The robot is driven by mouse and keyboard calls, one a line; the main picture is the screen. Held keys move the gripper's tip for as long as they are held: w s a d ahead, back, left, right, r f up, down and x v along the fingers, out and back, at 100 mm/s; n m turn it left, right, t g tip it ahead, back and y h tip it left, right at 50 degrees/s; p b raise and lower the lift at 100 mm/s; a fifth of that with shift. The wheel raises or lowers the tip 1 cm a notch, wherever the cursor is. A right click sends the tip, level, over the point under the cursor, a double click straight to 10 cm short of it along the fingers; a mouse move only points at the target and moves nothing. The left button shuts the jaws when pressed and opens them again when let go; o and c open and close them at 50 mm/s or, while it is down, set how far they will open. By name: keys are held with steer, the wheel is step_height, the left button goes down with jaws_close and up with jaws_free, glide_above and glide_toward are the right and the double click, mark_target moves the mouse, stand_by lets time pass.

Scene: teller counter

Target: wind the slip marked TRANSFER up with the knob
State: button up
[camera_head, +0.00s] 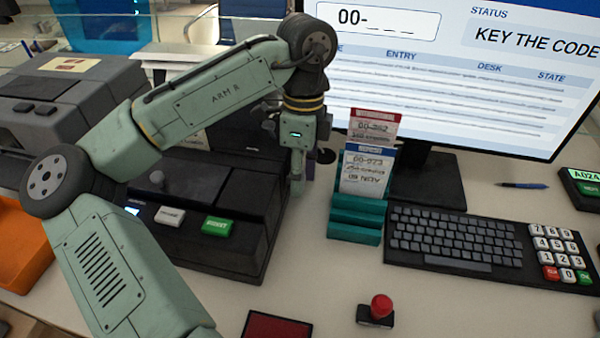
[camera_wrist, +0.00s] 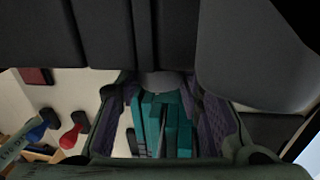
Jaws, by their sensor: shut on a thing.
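My gripper (camera_head: 299,172) is at the right side of the dark slip printer (camera_head: 185,185), low over its edge. In the wrist view my gripper (camera_wrist: 162,95) has its purple-padded fingers on either side of a grey rounded knob (camera_wrist: 162,80) below the dark machine body. It is shut on this knob. In the head view my gripper and arm cover the knob. No slip marked TRANSFER can be read in either view; the arm covers part of the printer.
A teal rack (camera_head: 354,218) right of my gripper holds a red-headed slip (camera_head: 374,127) and a blue-headed slip (camera_head: 364,172). A keyboard (camera_head: 455,240), a red-knobbed stamp (camera_head: 377,312) and a monitor (camera_head: 470,80) stand nearby.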

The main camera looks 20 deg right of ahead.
steer(key=shift+s+f+t+h+b, duration=0.2)
steer(key=shift+t+h+b, duration=0.25)
steer(key=shift+t, duration=0.25)
steer(key=shift+a+r+t+h, duration=0.1)
steer(key=shift+r+t+h, duration=0.1)
steer(key=shift+t+h, duration=0.3)
steer(key=o, duration=1.2)
steer(key=shift+c, duration=0.2)
steer(key=shift+r, duration=0.1)
step_height(320, 180, up, 12)
steer(key=s, duration=0.1)
steer(key=shift+a, duration=0.4)
